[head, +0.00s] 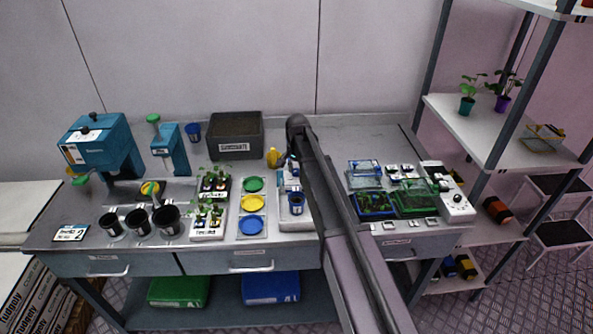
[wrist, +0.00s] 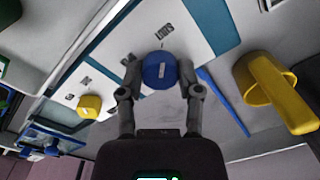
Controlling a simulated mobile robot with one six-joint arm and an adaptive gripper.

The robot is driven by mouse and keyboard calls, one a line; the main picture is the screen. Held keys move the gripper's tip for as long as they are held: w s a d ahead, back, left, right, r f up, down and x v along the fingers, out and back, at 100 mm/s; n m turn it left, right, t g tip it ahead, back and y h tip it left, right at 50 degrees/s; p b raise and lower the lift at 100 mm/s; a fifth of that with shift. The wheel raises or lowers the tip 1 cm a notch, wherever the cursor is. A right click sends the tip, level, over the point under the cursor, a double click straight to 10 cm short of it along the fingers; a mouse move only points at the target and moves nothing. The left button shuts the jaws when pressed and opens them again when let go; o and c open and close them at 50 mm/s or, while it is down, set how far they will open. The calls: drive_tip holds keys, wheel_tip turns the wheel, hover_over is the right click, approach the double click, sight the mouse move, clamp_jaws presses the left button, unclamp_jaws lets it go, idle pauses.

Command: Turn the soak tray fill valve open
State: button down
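In the wrist view a round blue knob (wrist: 161,71) with a small white mark sits on a white and teal panel (wrist: 117,55) with dark lettering. The two fingers of my gripper (wrist: 160,88) stand apart on either side of the knob; narrow gaps seem to show, but contact is hard to judge. A smaller yellow knob (wrist: 90,106) is on the same panel, to the left. I cannot read a label that names the soak tray fill valve. In the head view my arm hides most of the gripper and the panel.
A yellow handled object (wrist: 272,90) is close on the right in the wrist view. On the bench, a dark bin (head: 236,149) stands behind, black pots (head: 138,222) and colored discs (head: 252,203) lie left, and a blue cup (head: 296,204) stands beside my arm. Shelves (head: 473,135) are right.

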drive_tip(key=shift+n, duration=0.4)
drive_tip(key=n, duration=0.8)
drive_tip(key=shift+d+n, duration=0.1)
drive_tip(key=shift+n, duration=0.3)
drive_tip(key=n, duration=0.4)
drive_tip(key=shift+n, duration=2.2)
drive_tip(key=shift+c, duration=1.3)
unclamp_jaws()
